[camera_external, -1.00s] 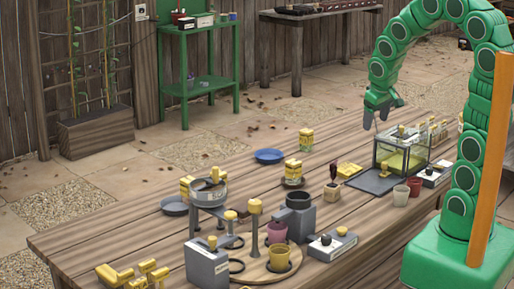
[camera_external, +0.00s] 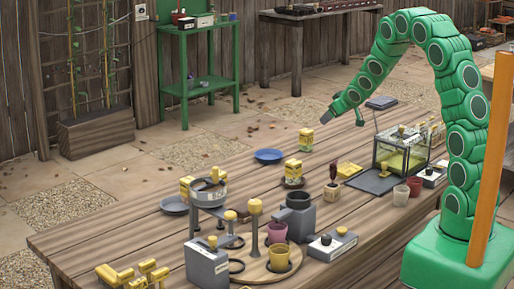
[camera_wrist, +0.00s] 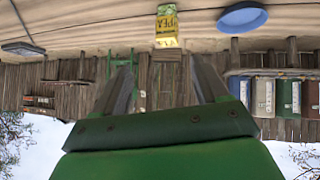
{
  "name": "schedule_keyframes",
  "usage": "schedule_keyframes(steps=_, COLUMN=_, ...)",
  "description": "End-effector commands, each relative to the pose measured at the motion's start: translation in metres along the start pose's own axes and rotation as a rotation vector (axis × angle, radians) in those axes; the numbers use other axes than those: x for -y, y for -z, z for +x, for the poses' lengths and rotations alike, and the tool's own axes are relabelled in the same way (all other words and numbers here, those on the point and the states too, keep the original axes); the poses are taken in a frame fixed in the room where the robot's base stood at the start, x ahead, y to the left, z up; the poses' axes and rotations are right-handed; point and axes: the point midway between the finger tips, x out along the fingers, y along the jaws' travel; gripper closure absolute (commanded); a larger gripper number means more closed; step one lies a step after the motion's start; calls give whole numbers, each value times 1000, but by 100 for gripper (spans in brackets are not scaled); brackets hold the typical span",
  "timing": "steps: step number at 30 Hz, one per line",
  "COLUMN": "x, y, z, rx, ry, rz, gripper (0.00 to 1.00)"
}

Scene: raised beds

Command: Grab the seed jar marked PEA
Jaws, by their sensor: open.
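The seed jar marked PEA (camera_external: 306,140) is a yellow jar standing on the wooden table, behind and right of the blue plate. In the wrist view the yellow jar (camera_wrist: 167,27) is at the top middle, beyond the fingertips and between their lines, with a readable PEA label. My gripper (camera_external: 343,118) is to the right of the jar and a little above it, pointing left, apart from it. In the wrist view my gripper (camera_wrist: 164,75) has its two fingers spread with nothing between them.
The blue plate (camera_external: 268,156) lies close to the jar. Another yellow jar (camera_external: 293,172) stands in front on a dark saucer. A glass box (camera_external: 401,153), a dark mat (camera_external: 374,182) and cups (camera_external: 401,195) are to the right. A ringed stand (camera_external: 208,197) is at the left.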

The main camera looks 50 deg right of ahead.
Motion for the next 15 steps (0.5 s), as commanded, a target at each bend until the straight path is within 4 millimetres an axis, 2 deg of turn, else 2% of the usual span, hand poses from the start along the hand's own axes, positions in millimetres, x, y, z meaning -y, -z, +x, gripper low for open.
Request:
schedule_keyframes(steps=1, x=-2, y=-2, z=14, rx=-17, ry=10, rz=0, gripper=27)
schedule_keyframes(steps=6, x=-5, y=2, z=51, rx=-105, ry=54, rz=3, gripper=27)
schedule_keyframes(steps=15, x=-4, y=-1, z=107, rx=-257, ry=152, rz=21, gripper=27)
